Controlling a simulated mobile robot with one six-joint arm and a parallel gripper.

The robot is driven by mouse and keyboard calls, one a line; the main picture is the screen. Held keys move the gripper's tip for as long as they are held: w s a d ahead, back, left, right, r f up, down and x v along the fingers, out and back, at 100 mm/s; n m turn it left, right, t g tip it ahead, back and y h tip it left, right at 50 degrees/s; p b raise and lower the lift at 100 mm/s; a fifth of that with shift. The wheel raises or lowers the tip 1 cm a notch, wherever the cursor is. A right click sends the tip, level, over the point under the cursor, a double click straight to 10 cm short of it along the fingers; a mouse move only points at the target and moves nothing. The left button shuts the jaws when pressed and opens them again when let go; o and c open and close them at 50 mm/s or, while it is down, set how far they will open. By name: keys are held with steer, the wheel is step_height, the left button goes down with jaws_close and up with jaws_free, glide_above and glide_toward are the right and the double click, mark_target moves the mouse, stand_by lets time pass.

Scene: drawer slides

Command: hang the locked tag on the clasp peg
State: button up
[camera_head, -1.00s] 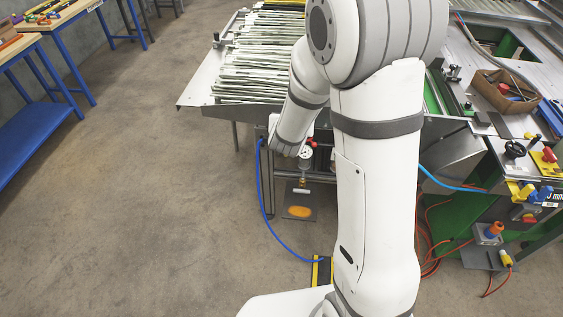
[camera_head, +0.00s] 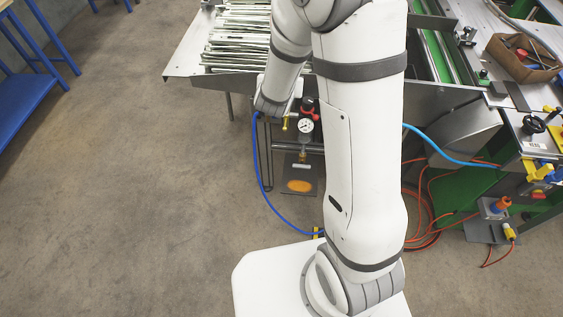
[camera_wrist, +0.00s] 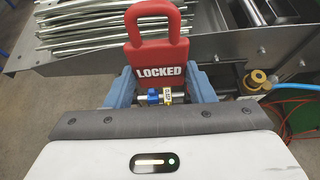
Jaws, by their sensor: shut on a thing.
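The locked tag (camera_wrist: 159,55) is a red padlock-shaped plate with a loop on top and the word LOCKED in white, seen in the wrist view. It stands upright between the blue-grey fingers of my gripper (camera_wrist: 163,86), which is shut on it. Below the tag, between the fingers, is a small metal fitting with a blue part (camera_wrist: 153,97) and a yellow label. I cannot make out the clasp peg for certain in either view. In the head view my wrist is beside a gauge (camera_head: 305,126) with a red handle; the tag and fingertips cannot be made out there.
Metal slides (camera_head: 238,40) lie on a steel table just beyond my wrist. A blue hose (camera_head: 262,178) hangs by the gauge. A brass fitting (camera_wrist: 257,80) is at the right in the wrist view. The machine bench with a cardboard box (camera_head: 522,58) stands right.

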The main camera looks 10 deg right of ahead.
steer(key=s+a+f+m+h+b, duration=0.1)
steer(key=s+f+b, duration=0.2)
steer(key=f+b, duration=0.5)
steer(key=s+a+f+m+g+h+b, duration=0.1)
steer(key=s+f+b, duration=0.3)
steer(key=f, duration=0.6)
steer(key=s+a+f+m+h+b, duration=0.1)
steer(key=s+f+b, duration=0.1)
steer(key=f+b, duration=0.65)
steer(key=w+d+f+p, duration=0.1)
steer(key=w+d, duration=0.3)
steer(key=w, duration=0.7)
steer(key=shift+w+f+p, duration=0.25)
steer(key=shift+w+p, duration=0.1)
steer(key=o, duration=1.1)
steer(key=shift+o, duration=0.2)
steer(key=shift+a, duration=0.1)
